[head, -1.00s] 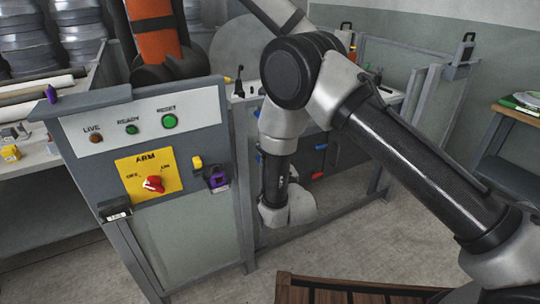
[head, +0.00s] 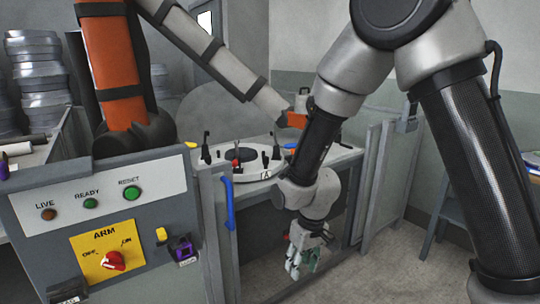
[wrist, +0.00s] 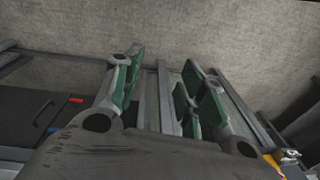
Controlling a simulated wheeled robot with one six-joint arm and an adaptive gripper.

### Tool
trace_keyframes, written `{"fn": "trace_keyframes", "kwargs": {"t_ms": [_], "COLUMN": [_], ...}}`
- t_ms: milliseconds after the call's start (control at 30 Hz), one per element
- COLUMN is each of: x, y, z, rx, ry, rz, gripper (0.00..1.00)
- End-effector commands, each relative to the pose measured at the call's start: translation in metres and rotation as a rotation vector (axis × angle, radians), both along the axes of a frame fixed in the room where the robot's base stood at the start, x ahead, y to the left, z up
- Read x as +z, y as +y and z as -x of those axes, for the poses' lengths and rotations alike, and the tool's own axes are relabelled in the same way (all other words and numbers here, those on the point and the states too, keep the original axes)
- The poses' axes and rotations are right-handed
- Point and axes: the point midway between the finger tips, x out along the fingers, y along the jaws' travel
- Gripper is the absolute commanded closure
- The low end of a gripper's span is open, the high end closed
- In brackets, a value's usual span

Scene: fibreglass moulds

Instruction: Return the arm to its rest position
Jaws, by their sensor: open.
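My gripper (head: 302,262) hangs at the end of my arm in the head view, fingers pointing down, in front of the grey machine frame. In the wrist view my gripper (wrist: 160,95) shows its green-padded fingers spread apart with nothing between them. My arm is folded, with its elbow high at the top of the head view and the forearm angled down to the left. The gripper appears clear of the control panel (head: 150,232) at its left. I cannot tell its exact distance from the frame behind it.
The panel carries a red ARM switch (head: 113,260) on a yellow plate (head: 88,243). A blue handle (head: 229,203) is right of it. A round white turntable (head: 237,167) with several clamps stands behind. An open grey gate (head: 385,165) stands at the right. Floor shows at lower right.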

Motion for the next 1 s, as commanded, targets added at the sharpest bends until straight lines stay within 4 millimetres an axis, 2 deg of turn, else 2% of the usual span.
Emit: {"fn": "trace_keyframes", "kwargs": {"t_ms": [33, 200, 400, 500, 600, 800, 1000], "x": [0.029, 0.109, 0.182, 0.21, 0.232, 0.267, 0.272], "y": [-0.024, -0.106, -0.189, -0.22, -0.244, -0.271, -0.281], "z": [0.006, 0.045, 0.096, 0.118, 0.13, 0.147, 0.152], "rx": [-0.019, -0.083, -0.201, -0.278, -0.359, -0.485, -0.536], "ry": [0.023, 0.098, 0.077, 0.007, -0.104, -0.273, -0.302], "rz": [0.011, 0.064, 0.08, 0.064, 0.032, -0.012, -0.013], "gripper": [0.59, 0.59, 0.59, 0.59, 0.59, 0.59, 0.59]}}
